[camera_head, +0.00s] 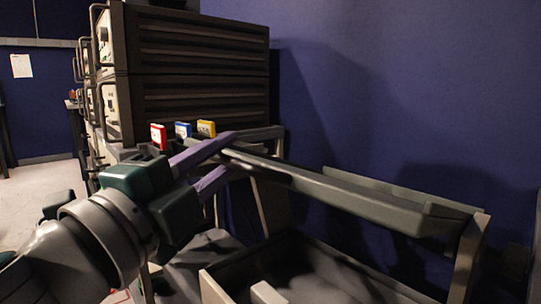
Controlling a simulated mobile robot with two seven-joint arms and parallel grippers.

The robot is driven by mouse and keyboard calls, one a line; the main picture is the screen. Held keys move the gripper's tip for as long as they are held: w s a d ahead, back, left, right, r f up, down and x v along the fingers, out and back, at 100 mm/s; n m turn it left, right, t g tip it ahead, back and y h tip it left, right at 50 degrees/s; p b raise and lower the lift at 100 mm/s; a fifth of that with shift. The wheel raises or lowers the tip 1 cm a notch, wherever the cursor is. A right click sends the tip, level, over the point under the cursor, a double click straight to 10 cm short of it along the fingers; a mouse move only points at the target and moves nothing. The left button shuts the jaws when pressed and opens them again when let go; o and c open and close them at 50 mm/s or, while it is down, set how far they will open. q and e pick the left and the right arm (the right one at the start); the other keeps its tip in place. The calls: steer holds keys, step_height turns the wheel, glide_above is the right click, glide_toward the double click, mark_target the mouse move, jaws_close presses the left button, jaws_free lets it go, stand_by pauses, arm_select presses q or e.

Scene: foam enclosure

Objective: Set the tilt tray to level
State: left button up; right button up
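The tilt tray (335,190) is a long, grey, shallow trough on a frame in front of the blue wall. It looks tilted, with its left end farther away and higher in the picture than its right end. My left gripper (231,154) has purple fingers and reaches to the tray's left end. Its fingers are spread apart, one above and one below the tray's end in the picture. I cannot tell whether they touch it. My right gripper is not in view.
Red (158,136), blue (183,130) and yellow (206,128) small blocks stand in a row behind my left gripper. A dark equipment rack (200,65) rises behind them. An open bin (345,272) lies below the tray. Open floor shows at far left.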

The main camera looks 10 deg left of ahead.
arm_select(q)
jaws_close()
stand_by(1.3)
